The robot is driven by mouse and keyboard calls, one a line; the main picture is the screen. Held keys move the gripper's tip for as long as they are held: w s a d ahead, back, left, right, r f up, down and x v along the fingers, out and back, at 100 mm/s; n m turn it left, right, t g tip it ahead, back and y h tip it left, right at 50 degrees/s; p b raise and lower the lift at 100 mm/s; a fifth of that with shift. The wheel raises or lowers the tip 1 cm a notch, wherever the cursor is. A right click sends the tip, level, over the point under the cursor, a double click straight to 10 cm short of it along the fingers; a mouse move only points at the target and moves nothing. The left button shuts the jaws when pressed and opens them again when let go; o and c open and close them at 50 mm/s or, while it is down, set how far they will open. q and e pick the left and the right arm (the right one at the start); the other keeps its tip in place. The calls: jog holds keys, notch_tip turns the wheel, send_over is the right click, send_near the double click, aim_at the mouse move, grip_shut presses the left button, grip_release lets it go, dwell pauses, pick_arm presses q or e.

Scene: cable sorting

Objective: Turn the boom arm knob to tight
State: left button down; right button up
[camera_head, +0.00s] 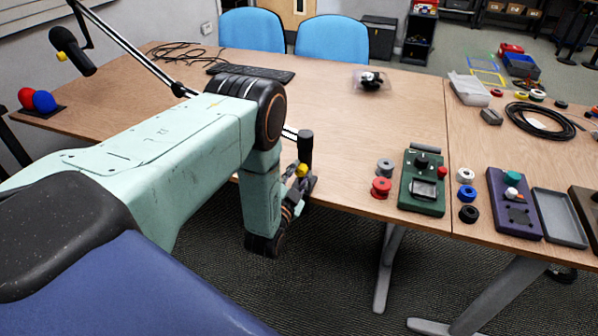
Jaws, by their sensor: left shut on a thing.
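The boom arm (135,52) is a thin metal rod with a black microphone (72,52) at the upper left. It runs down behind my left arm to a black upright post (305,146) at the table's front edge. A small yellow knob (301,170) sits low on this post. My left gripper (299,181) is at the knob, at the front edge, and is shut on it. My forearm and wrist hide part of the gripper, and the fingertips are small, so how far the knob is turned cannot be told. My right gripper is out of view.
The wooden table (340,130) holds a keyboard (252,73), a green control box (423,182), several coloured spools and a purple box (513,203) on the right. A red and a blue ball (44,101) stand far left. Two blue chairs (333,39) are behind. The table's middle is mostly clear.

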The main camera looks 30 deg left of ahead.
pick_arm(q)
jog(key=m+p, duration=0.1)
jog(key=m, duration=0.4)
jog(key=shift+f+m+p, duration=0.1)
jog(key=shift+m+p, duration=0.35)
jog(key=shift+m, duration=2.05)
jog(key=c, duration=1)
grip_release()
jog(key=v, duration=1.2)
jog(key=shift+d, duration=0.1)
